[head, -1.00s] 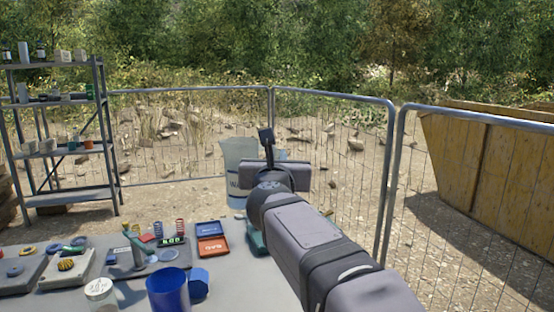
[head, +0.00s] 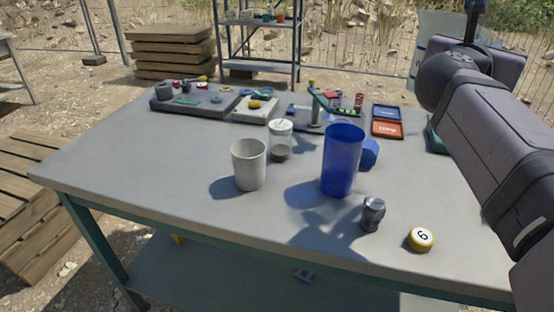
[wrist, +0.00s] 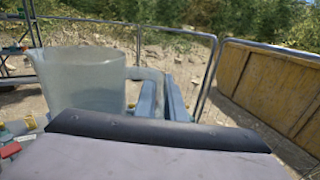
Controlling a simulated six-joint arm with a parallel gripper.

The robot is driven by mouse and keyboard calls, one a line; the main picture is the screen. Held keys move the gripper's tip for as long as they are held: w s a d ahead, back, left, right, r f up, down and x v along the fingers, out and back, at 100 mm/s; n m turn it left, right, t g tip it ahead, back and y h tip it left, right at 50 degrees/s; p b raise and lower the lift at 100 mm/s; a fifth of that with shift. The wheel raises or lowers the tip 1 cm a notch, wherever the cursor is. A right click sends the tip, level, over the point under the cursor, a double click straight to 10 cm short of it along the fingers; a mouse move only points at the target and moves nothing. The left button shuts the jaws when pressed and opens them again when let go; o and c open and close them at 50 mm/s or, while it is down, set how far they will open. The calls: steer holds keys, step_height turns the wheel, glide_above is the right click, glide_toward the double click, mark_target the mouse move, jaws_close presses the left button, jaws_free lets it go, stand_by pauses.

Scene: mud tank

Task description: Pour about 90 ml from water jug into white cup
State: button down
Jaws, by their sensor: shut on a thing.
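The water jug (head: 428,45) is a pale, translucent jug with a partly visible label, at the top right of the head view, mostly behind my arm. In the wrist view the jug (wrist: 85,80) stands about upright, with its handle on the right. My gripper (wrist: 163,98) is shut on that handle. Its fingers are hidden in the head view. How much water the jug holds cannot be told. The white cup (head: 248,168) stands upright on the table, left of centre and well away from the jug. Its inside bottom is not visible.
A tall blue cup (head: 341,165) stands right of the white cup. A lidded glass jar (head: 281,142) is just behind them. A metal weight (head: 373,213) and a yellow disc (head: 421,239) lie near the front edge.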

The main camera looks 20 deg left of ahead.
steer(key=s+a+f+m+g+h+b, duration=0.2)
steer(key=s+a+f+b, duration=0.25)
steer(key=s+b, duration=0.4)
steer(key=s+a+f+m+g+h+b, duration=0.1)
steer(key=s+a+f+m+h+b, duration=0.2)
steer(key=s+f+b, duration=0.5)
steer(key=w+a+f+n+t+y+b, duration=0.1)
steer(key=a+f+b, duration=0.4)
steer(key=a+f, duration=0.5)
steer(key=w+a+n+y, duration=0.1)
steer(key=a+n, duration=0.1)
steer(key=shift+a+f+t+y, duration=0.3)
steer(key=shift+a+f, duration=0.05)
steer(key=shift+a, duration=0.05)
steer(key=shift+r, duration=0.1)
